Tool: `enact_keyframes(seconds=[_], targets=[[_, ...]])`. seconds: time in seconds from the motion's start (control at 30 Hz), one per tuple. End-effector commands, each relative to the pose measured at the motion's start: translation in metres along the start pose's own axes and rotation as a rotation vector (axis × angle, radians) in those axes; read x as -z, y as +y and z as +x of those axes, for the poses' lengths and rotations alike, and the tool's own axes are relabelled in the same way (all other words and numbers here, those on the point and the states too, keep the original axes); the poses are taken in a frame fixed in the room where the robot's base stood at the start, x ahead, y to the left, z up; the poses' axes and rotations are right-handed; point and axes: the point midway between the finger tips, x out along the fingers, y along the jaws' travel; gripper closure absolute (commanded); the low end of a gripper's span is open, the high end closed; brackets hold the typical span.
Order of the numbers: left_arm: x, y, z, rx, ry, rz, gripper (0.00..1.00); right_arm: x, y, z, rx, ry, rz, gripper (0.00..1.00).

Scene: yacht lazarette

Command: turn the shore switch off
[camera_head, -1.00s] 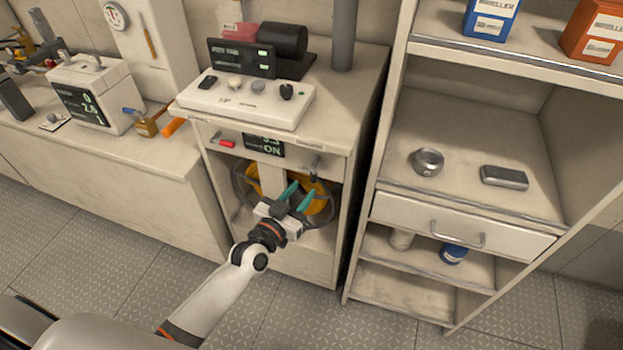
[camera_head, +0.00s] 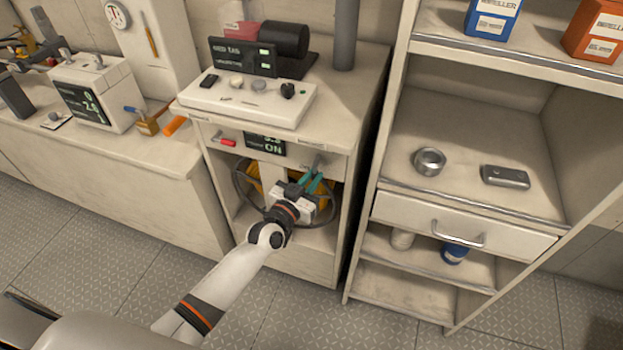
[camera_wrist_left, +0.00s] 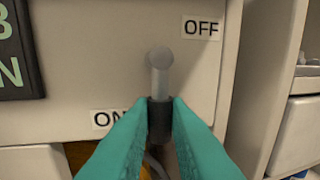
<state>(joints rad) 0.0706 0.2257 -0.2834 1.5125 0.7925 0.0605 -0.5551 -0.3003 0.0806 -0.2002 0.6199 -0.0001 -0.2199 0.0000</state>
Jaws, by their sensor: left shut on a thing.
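The shore switch (camera_wrist_left: 160,80) is a grey toggle lever with a dark sleeve on the cabinet front. In the left wrist view it lies between an OFF label (camera_wrist_left: 201,27) at upper right and an ON label (camera_wrist_left: 106,118) at lower left. My left gripper (camera_wrist_left: 160,122) has its teal fingers shut on the dark lower end of the lever. In the head view my left gripper (camera_head: 316,176) reaches the cabinet front below the counter, and its fingers partly hide the switch. A display (camera_head: 265,145) left of the switch reads ON. My right gripper is not in view.
A red-handled lever (camera_head: 224,141) is left of the display. Below is an open bay with a yellow reel (camera_head: 254,185). A control box (camera_head: 245,100) sits on the counter above. A shelf unit (camera_head: 375,215) stands close on the right. The floor in front is clear.

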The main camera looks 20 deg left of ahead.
Motion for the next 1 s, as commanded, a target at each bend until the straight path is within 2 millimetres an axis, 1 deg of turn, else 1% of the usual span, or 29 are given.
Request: enact_keyframes(seconds=[0.27, 0.47, 1.0], targets=[[0.001, -0.002, 0.0, 0.0, -0.007, -0.035, 1.0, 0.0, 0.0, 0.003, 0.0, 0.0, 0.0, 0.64], [0.002, -0.006, 0.001, 0.0, -0.028, -0.137, 1.0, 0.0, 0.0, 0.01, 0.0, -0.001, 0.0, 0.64], [-0.004, -0.023, 0.004, 0.0, -0.124, -0.623, 1.0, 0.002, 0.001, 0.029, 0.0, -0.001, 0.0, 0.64]])
